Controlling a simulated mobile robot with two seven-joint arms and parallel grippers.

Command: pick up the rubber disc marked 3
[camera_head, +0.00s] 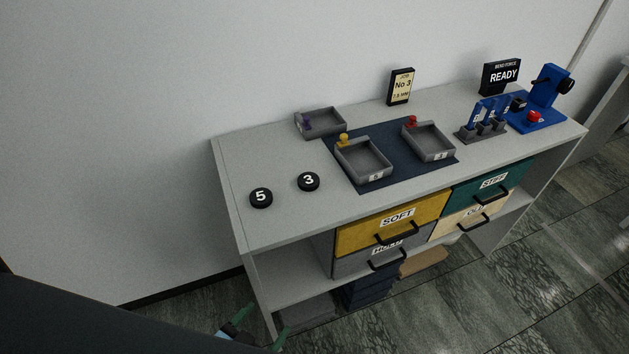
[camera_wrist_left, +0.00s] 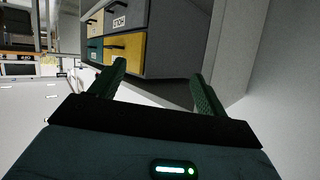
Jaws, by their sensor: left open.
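The black rubber disc marked 3 (camera_head: 308,181) lies flat on the left part of the grey bench top. A similar black disc marked 5 (camera_head: 261,197) lies to its left, a small gap apart. My left gripper (camera_head: 258,335) shows at the bottom edge of the head view, low in front of the bench's left end, below the top and well away from both discs. In the left wrist view its two green fingers (camera_wrist_left: 158,88) are spread with nothing between them. The discs do not show in the wrist view. My right gripper is not in view.
Grey trays (camera_head: 363,168) with coloured knobs stand on and behind a dark mat (camera_head: 345,139). A No 3 sign (camera_head: 401,86), a READY display (camera_head: 501,76) and a blue press (camera_head: 545,95) stand farther right. Drawers (camera_head: 392,224) sit below. The top around the discs is clear.

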